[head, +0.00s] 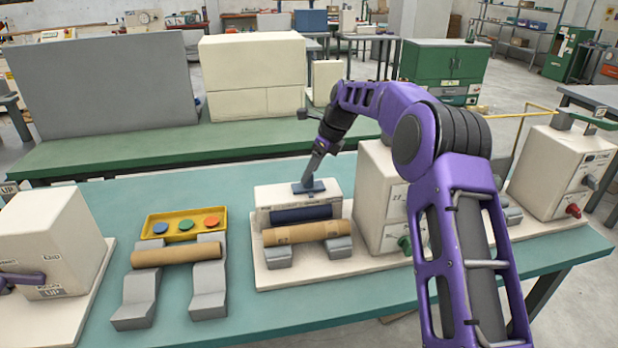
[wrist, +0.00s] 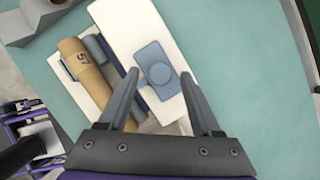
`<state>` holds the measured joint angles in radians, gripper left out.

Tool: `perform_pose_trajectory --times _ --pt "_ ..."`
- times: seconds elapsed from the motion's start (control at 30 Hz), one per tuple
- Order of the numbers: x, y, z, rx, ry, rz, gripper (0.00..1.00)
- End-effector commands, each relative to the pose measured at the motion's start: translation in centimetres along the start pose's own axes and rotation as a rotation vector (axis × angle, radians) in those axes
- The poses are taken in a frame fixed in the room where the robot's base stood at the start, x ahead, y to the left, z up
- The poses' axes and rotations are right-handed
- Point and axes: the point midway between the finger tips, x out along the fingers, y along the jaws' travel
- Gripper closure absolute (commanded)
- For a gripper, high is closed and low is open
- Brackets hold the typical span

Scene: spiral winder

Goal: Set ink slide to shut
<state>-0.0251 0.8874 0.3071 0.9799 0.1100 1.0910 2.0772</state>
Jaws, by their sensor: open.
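A blue plate with a round knob, apparently the ink slide (head: 316,186), sits on top of a cream box (head: 262,196) in the middle of the table. It also shows in the wrist view (wrist: 152,55), with the knob at its lower end. No lettering shows whether it is open or shut. My gripper (head: 308,181) points down over this plate. In the wrist view my gripper (wrist: 160,76) is open, with one finger on each side of the knob and nothing held. I cannot tell whether the fingers touch the plate.
A brown cardboard tube (head: 307,232) marked 57 lies on grey supports before the box. A second tube (head: 176,255) lies left, near a yellow tray (head: 184,218) with coloured discs. A cream machine (head: 378,200) with a green knob stands close right. Teal table (head: 255,318) is bare in front.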

Motion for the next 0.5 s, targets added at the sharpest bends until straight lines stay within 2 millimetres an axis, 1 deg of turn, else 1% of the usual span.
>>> perform_pose_trajectory --times 0.03,0.1,0.2,0.5 --pt "0.8 0.0 0.0 0.000 0.000 0.002 0.34" --pt "1.6 0.0 0.0 -0.001 0.001 0.001 0.34" --pt "2.2 0.0 0.0 -0.001 0.001 -0.001 0.34" --pt "2.4 0.0 0.0 -0.001 0.001 -0.001 0.34"
